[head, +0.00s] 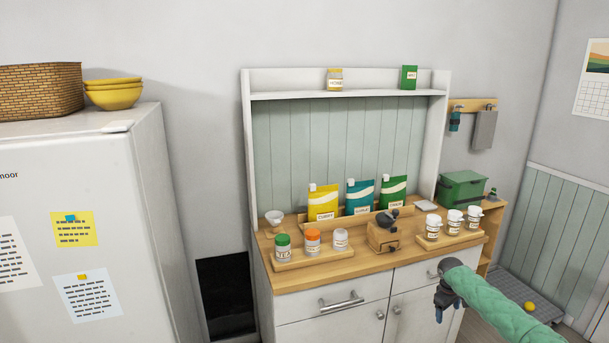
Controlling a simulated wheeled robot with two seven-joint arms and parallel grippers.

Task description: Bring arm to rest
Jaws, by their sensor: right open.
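My right arm, in a green sleeve, comes in from the lower right of the head view. My right gripper (440,307) is dark, open and small in the picture. It hangs in front of the cabinet's lower doors, below the edge of the wooden counter (330,274). I see nothing between its fingers. My left gripper is not in view.
A fridge (90,180) stands left. A green box (462,188) is right.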

